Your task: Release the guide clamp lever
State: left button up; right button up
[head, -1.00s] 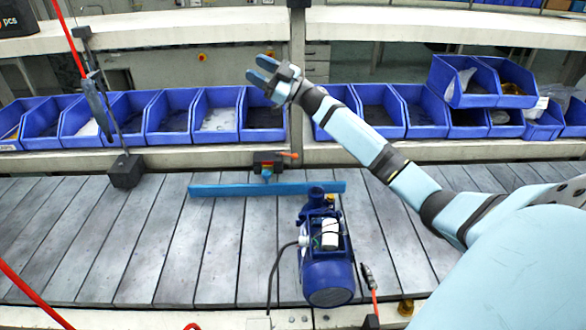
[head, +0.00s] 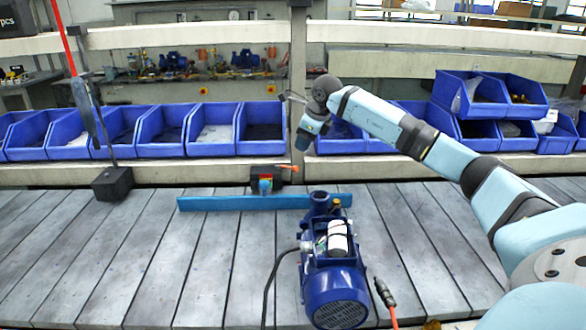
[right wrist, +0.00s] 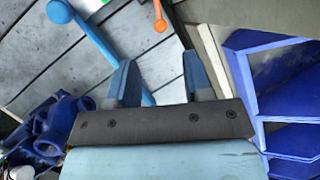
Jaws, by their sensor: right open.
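My right gripper (head: 303,140) is above and right of the clamp, pointing down. In the right wrist view its two blue fingers (right wrist: 160,72) are spread with nothing between them. My left gripper is out of view.
A blue pump (head: 333,265) stands on the conveyor in front of the rail's right end. Blue bins (head: 215,130) line the ledge behind. A black stand (head: 112,183) is at the left. Slats (head: 130,250) on the left are clear.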

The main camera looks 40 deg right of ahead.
aim_at(287, 167)
jog(key=b+x, duration=0.1)
jog(key=x, duration=1)
jog(key=shift+b, duration=0.3)
grip_shut()
